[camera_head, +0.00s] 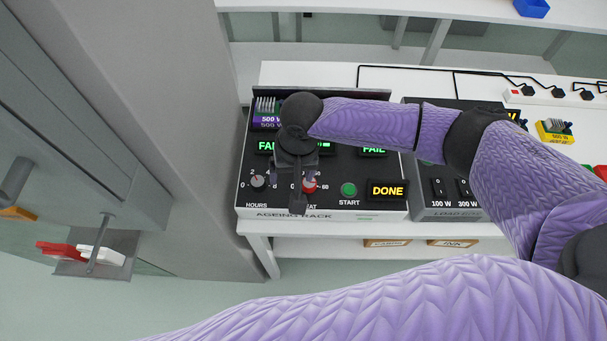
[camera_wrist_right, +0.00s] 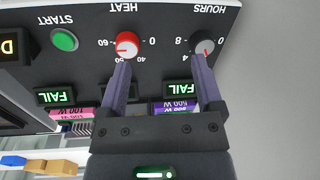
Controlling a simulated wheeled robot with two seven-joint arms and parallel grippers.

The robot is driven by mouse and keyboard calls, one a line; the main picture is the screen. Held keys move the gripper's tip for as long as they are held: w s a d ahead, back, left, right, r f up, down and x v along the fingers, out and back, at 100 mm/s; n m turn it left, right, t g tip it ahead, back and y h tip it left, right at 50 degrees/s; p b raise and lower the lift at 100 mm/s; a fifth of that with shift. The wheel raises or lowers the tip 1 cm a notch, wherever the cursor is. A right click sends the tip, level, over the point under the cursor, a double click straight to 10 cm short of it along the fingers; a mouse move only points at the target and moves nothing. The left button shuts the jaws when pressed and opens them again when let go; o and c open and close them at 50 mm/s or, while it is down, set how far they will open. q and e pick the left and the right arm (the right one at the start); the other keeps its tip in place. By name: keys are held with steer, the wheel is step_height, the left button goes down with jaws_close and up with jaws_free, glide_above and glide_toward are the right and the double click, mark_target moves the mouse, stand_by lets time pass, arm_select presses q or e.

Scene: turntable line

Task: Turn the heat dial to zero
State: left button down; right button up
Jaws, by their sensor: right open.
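The heat dial (camera_head: 309,187) is a red knob on the front panel of the ageing rack (camera_head: 376,206); it also shows in the wrist view (camera_wrist_right: 127,43). Its pale mark seems to point toward the 60 side, away from 0. My right gripper (camera_head: 294,178) is over the panel, with its jaws apart and nothing between them. In the wrist view its fingers (camera_wrist_right: 161,65) are spread: one tip is just short of the heat dial, the other overlaps the black hours dial (camera_wrist_right: 204,48). Contact cannot be told. My left gripper is out of view.
A green start button (camera_head: 349,190) and a yellow DONE display (camera_head: 388,190) are right of the heat dial. Green FAIL displays (camera_head: 374,149) sit above. The load box (camera_head: 440,204) with switches stands close on the right. A grey pillar (camera_head: 170,120) is at the left.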

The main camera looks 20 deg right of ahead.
mark_target(309, 185)
steer(key=w+d+r+m+h, duration=0.1)
steer(key=w+d+r+m, duration=0.1)
steer(key=d, duration=0.2)
step_height(309, 185, down, 10)
steer(key=b, duration=0.3)
steer(key=shift+s+r+b, duration=0.15)
steer(key=shift+b, duration=0.15)
jaws_close()
steer(key=shift+r, duration=0.1)
